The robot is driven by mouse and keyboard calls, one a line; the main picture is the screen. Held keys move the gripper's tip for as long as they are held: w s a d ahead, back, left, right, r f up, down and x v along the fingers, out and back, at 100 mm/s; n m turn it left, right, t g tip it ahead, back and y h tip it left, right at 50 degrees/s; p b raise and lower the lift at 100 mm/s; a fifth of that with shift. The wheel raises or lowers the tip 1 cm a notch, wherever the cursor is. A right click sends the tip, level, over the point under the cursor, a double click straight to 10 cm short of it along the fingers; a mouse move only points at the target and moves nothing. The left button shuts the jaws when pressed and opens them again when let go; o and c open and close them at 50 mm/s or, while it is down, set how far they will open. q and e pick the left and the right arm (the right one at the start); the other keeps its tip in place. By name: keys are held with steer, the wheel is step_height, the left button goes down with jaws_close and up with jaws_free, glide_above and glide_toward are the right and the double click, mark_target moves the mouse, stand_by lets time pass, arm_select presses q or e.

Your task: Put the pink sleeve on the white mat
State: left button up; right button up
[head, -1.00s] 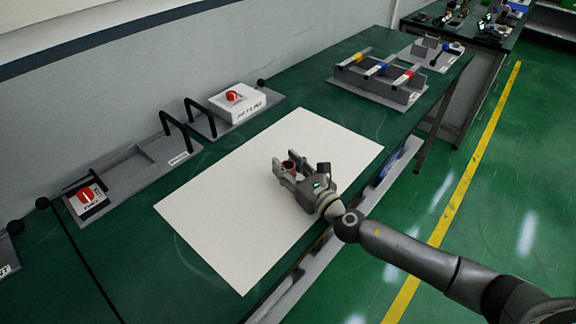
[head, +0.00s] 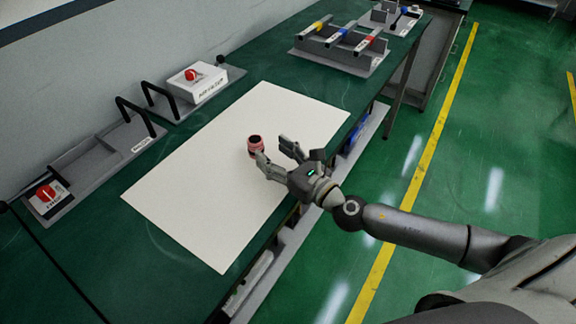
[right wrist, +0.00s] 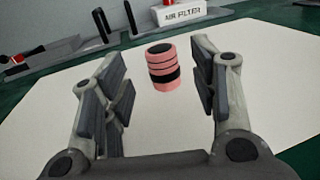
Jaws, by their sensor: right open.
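The pink sleeve (head: 255,145), with black bands and a dark top, stands upright on the white mat (head: 200,190). My right gripper (head: 271,153) is open and empty over the mat, to the right of the sleeve and apart from it. In the right wrist view the sleeve (right wrist: 162,67) stands beyond and between the open fingers (right wrist: 160,95), on the mat (right wrist: 250,45). My left gripper is not in view.
A white air filter box with a red knob (head: 197,82) sits behind the mat. A grey tray with black handles (head: 100,155) stands at the left. A rack with coloured bars (head: 340,50) stands at the back right. Much of the mat is bare.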

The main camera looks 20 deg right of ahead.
steer(key=v, duration=0.3)
steer(key=shift+s+f+b, duration=0.15)
steer(key=shift+s+b, duration=0.15)
steer(key=shift+b, duration=0.1)
steer(key=shift+s+d, duration=0.25)
steer(key=shift+s, duration=0.2)
